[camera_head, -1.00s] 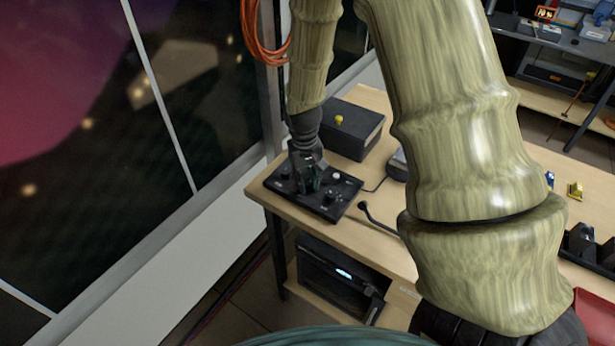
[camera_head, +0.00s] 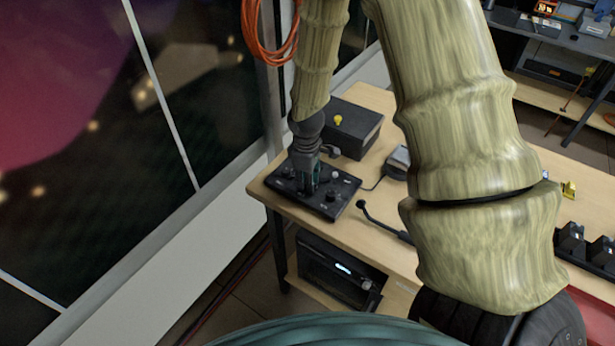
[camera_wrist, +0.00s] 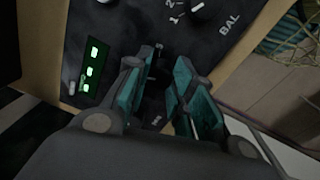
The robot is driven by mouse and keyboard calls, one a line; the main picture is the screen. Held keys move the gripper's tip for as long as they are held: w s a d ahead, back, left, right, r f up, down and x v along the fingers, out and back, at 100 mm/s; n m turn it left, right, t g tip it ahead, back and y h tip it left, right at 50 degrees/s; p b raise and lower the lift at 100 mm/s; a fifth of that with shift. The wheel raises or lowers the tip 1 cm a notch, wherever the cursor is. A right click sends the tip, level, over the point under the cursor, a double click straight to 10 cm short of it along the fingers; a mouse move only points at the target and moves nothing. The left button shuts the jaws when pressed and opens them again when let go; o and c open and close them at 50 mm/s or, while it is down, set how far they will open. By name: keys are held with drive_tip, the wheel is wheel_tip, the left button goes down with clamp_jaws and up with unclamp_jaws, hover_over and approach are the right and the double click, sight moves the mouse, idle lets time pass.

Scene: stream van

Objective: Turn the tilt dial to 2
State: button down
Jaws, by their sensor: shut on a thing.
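The black control panel (camera_head: 346,191) lies on the near left corner of the wooden table, with several knobs on it. My gripper (camera_head: 312,192) points down over the middle of the panel. In the wrist view my gripper (camera_wrist: 158,92) has its teal-padded fingers closed around a dark knob (camera_wrist: 156,75), mostly hidden between them. The label below this knob is partly covered and unreadable, and its pointer and scale cannot be made out. Another dial (camera_wrist: 198,8) with a white mark, the numerals 1 and 2 and the label BAL is at the top of the wrist view.
A green-lit display (camera_wrist: 92,66) is left of my fingers on the panel. Behind the panel stands a black box (camera_head: 362,128) with a yellow knob. A gooseneck microphone (camera_head: 384,222) and a small grey device (camera_head: 398,160) are to the right. The window is at the left.

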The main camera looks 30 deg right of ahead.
drive_tip(key=shift+n, duration=0.8)
drive_tip(key=c, duration=1.2)
unclamp_jaws()
drive_tip(key=shift+r, duration=0.15)
drive_tip(key=shift+s+a+r, duration=0.1)
drive_tip(key=shift+s+r, duration=0.05)
drive_tip(key=shift+r, duration=2.8)
drive_tip(key=shift+s+a+r, duration=0.1)
drive_tip(key=shift+r, duration=2.8)
drive_tip(key=shift+s, duration=0.1)
